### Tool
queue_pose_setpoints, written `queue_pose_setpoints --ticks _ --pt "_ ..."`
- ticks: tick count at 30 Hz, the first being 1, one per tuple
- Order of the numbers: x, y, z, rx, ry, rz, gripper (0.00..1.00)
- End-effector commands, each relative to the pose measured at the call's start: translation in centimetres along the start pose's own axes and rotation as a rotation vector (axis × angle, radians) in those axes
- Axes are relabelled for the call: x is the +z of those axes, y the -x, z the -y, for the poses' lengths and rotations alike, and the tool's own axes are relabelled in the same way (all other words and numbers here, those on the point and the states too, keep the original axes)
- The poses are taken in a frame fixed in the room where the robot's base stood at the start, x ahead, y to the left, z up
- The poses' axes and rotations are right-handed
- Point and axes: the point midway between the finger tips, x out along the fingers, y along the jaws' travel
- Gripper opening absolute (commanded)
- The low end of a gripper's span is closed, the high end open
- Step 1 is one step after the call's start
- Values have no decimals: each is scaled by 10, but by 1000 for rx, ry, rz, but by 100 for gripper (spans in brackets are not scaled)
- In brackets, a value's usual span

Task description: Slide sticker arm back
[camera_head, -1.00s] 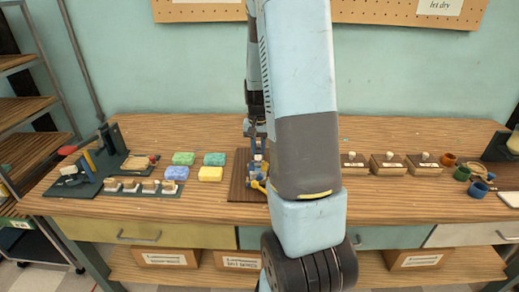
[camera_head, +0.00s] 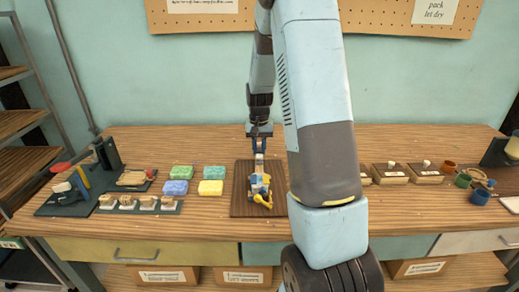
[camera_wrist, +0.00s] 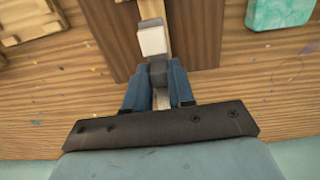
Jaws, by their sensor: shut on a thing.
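The sticker device (camera_head: 260,184) stands on a dark brown board (camera_head: 240,203) near the middle of the bench. It has blue and pale parts and a yellow lever (camera_head: 263,200) at its front. My gripper (camera_head: 260,150) is at the back end of the device, over the board's far edge. In the wrist view my gripper (camera_wrist: 158,92) has its blue fingers on either side of a grey knob (camera_wrist: 157,73), shut on it. A white block (camera_wrist: 152,40) sits beyond the knob on a pale wooden strip. The device's front is outside the wrist view.
Green, blue and yellow soaps (camera_head: 210,187) lie left of the board. A dark rack with stamps (camera_head: 140,205) is further left. Wooden boxes with knobs (camera_head: 391,173) and small cups (camera_head: 463,180) stand right. My arm hides part of the bench beside the board.

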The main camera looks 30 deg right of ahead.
Motion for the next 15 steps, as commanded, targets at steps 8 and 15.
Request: queue_pose_setpoints --ticks 8,15 --pt "-4 1 1 -1 1 -12 48" --pt "-3 2 1 -1 1 -10 49"
